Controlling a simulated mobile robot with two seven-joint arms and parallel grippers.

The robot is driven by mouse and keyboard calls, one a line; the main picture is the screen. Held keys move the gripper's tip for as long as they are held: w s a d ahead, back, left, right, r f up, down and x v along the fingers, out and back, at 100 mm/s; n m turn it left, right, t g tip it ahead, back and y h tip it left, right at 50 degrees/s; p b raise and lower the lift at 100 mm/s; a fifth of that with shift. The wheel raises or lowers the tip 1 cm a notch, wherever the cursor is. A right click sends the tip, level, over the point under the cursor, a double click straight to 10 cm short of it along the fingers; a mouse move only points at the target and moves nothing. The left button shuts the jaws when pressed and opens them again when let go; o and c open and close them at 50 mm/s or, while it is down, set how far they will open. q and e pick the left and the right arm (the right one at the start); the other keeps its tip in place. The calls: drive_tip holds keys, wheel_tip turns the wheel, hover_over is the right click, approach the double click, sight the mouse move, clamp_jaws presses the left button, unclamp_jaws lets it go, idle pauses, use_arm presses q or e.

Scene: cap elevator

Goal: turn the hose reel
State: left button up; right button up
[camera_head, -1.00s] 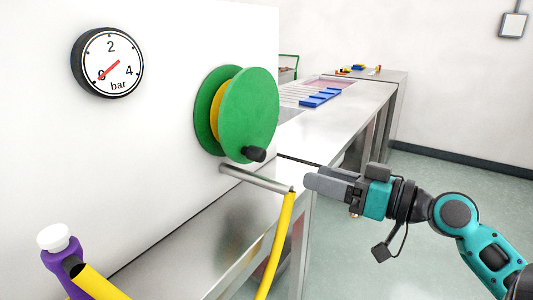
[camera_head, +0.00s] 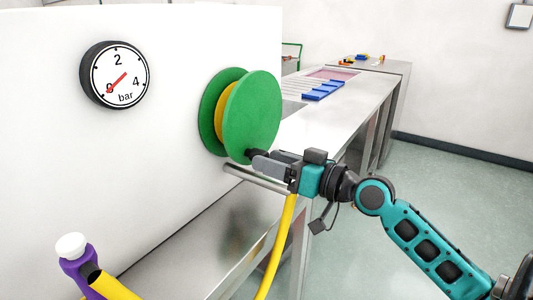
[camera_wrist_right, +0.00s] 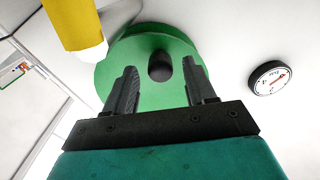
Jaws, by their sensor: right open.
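The green hose reel (camera_head: 252,112) is mounted on the white wall panel, with a yellow hub (camera_head: 224,112) between its two discs. Its black crank knob (camera_head: 254,154) sits low on the front disc. My right gripper (camera_head: 258,164) is at the knob in the head view, its fingers covering part of it. In the right wrist view the reel (camera_wrist_right: 130,65) fills the middle, and the knob (camera_wrist_right: 160,66) shows between and beyond the open fingertips (camera_wrist_right: 160,82). I see no contact with it. My left gripper is not in view.
A pressure gauge (camera_head: 118,75) is on the panel. A purple valve with a white cap (camera_head: 72,247) is at lower left. A counter (camera_head: 340,110) extends behind.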

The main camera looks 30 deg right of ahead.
drive_tip(key=shift+x, duration=1)
clamp_jaws()
drive_tip(key=shift+f, duration=0.1)
